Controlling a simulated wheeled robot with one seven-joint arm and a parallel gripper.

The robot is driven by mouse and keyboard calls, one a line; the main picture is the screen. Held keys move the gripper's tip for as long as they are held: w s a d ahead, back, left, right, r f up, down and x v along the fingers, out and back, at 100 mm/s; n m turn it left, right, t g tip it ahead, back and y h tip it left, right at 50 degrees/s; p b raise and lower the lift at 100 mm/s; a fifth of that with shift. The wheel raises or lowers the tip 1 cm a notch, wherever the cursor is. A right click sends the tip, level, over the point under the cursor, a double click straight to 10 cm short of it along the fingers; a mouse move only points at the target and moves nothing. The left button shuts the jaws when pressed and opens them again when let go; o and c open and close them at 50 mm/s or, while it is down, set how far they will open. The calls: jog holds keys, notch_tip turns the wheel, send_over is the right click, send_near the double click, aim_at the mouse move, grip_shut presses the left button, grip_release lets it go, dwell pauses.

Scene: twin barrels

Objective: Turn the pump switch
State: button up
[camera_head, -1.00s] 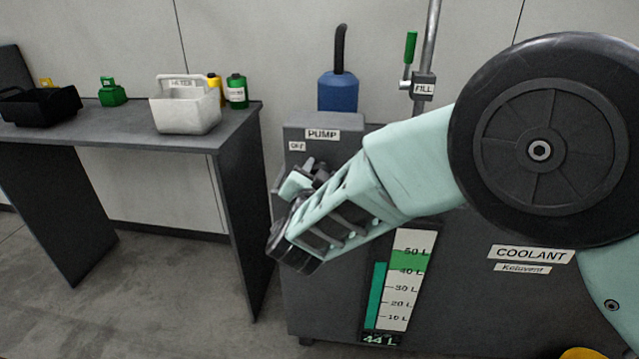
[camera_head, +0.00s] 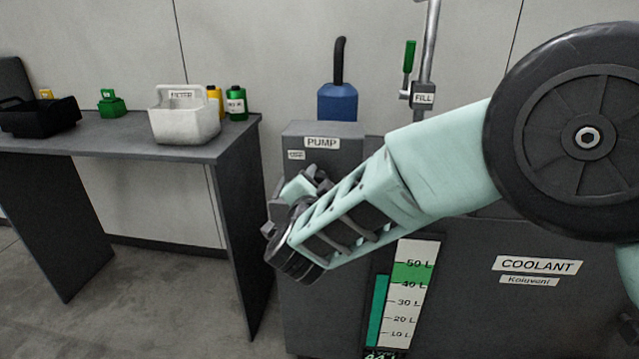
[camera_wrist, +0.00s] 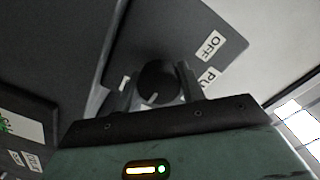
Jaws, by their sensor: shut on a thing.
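The pump switch (camera_wrist: 158,76) is a round dark knob with a white mark on its rim, set on a dark grey panel in the wrist view. In the head view, my gripper (camera_head: 305,187) is at the front of the grey cabinet (camera_head: 330,128), below the PUMP label (camera_head: 322,143). My own wrist and arm hide the knob there.
The COOLANT tank (camera_head: 470,295) has a level gauge (camera_head: 412,290) with a green band. A table (camera_head: 235,135) at left carries a white carrier (camera_head: 185,125), bottles and a black tray (camera_head: 40,118).

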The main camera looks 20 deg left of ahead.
jog(key=o, duration=1)
jog(key=shift+c, duration=0.2)
jog(key=p+v, duration=0.1)
jog(key=v, duration=1.6)
jog(key=shift+s, duration=0.25)
jog(key=shift+f, duration=0.1)
jog(key=shift+w, duration=0.1)
